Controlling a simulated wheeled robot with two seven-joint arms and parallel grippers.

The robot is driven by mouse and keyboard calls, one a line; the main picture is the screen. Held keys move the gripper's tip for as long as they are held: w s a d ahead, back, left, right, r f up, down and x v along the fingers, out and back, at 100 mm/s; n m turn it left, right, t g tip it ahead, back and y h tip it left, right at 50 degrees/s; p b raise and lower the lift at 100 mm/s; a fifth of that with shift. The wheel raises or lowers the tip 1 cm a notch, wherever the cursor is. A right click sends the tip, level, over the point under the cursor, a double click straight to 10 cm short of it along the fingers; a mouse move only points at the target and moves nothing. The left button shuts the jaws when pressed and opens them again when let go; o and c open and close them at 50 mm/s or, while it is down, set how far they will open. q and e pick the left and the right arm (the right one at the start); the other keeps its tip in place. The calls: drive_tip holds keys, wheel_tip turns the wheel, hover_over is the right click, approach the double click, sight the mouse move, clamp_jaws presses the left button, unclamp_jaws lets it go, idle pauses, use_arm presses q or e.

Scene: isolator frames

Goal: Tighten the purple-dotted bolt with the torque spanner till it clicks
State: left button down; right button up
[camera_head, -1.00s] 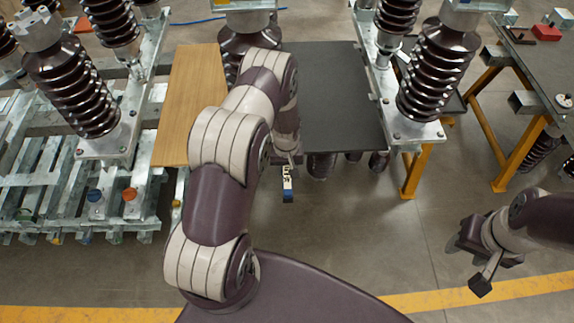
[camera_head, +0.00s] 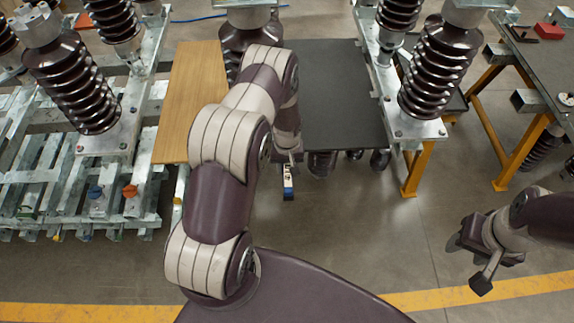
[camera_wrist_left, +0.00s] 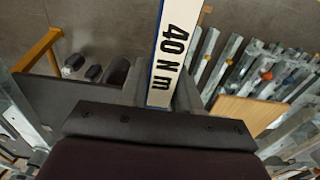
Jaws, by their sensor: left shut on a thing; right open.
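The torque spanner (camera_head: 288,182) is a slim bar with a white and blue body. It hangs in my left gripper (camera_head: 289,156) over open floor, in front of the gap between the wooden board and the dark plate. In the left wrist view the spanner (camera_wrist_left: 170,50) shows "40 N m" and runs up out of the picture from the shut jaws (camera_wrist_left: 160,104). My right gripper (camera_head: 468,262) is open and empty, low at the right over the floor. I cannot make out a purple dot on any bolt. Small bolts show on the base plate (camera_head: 420,131) of the right frame.
Ribbed brown insulators (camera_head: 440,70) stand on galvanised frames on both sides. The wooden board (camera_head: 188,100) and dark plate (camera_head: 340,100) lie between them. Orange (camera_head: 130,191) and blue (camera_head: 96,193) caps are at the left frame. A yellow-legged table (camera_head: 545,70) stands right. The front floor is clear.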

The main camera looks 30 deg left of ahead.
use_arm(q)
drive_tip(key=shift+f+b, duration=1.05)
drive_tip(key=shift+f, duration=0.1)
drive_tip(key=shift+a, duration=0.1)
idle(0.4)
drive_tip(key=a+m+b, duration=0.6)
drive_tip(key=a+m, duration=0.6)
drive_tip(key=a, duration=0.3)
idle(0.5)
drive_tip(key=shift+s, duration=0.1)
